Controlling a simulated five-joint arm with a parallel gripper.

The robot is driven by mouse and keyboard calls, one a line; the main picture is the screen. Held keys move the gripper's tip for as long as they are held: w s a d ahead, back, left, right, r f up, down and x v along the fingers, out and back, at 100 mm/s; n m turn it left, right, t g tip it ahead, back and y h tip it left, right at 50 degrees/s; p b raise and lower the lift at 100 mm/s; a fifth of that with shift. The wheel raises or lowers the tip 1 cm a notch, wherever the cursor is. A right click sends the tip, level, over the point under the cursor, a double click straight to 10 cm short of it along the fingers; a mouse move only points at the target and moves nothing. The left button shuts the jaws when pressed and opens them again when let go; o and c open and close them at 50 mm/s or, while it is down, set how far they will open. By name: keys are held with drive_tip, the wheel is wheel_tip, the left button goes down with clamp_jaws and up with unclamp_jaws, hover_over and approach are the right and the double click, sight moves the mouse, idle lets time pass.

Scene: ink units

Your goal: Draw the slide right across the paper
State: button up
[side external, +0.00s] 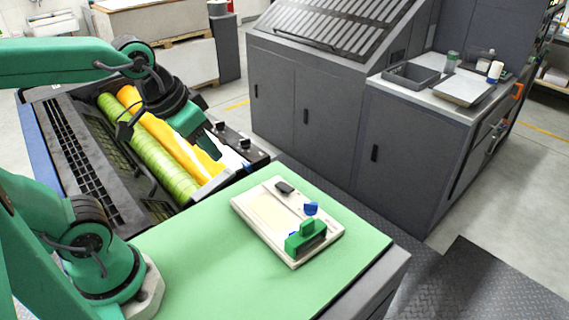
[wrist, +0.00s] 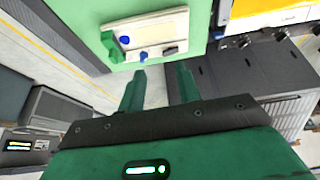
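A cream board (side external: 270,188) lies flat on the green tabletop, with a pale sheet of paper (side external: 268,208) on its left part. The green slide (side external: 306,240), a block with a raised grip, stands at the board's near right end. In the wrist view the slide (wrist: 110,46) is at the board's left end. My gripper (side external: 216,153) hangs in the air to the left of and behind the board, over the press edge. In the wrist view my gripper (wrist: 159,72) is open, with nothing between its fingers, and the board is beyond the tips.
A blue knob (side external: 311,208) and a small dark block (side external: 285,187) sit on the board's far side. The press with green and yellow rollers (side external: 150,150) borders the table at the back left. The green tabletop (side external: 200,265) is clear in front.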

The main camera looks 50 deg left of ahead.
drive_tip(key=w+d+f+g, duration=0.3)
drive_tip(key=w+d, duration=0.4)
drive_tip(key=w, duration=0.1)
drive_tip(key=g, duration=0.2)
hover_over(307, 221)
drive_tip(key=shift+m, duration=0.3)
drive_tip(key=f, duration=0.6)
drive_tip(key=shift+s+a, duration=0.1)
drive_tip(key=shift+a, duration=0.15)
drive_tip(key=shift+d+f, duration=0.3)
drive_tip(key=shift+f, duration=0.1)
drive_tip(key=shift+f, duration=3.85)
clamp_jaws()
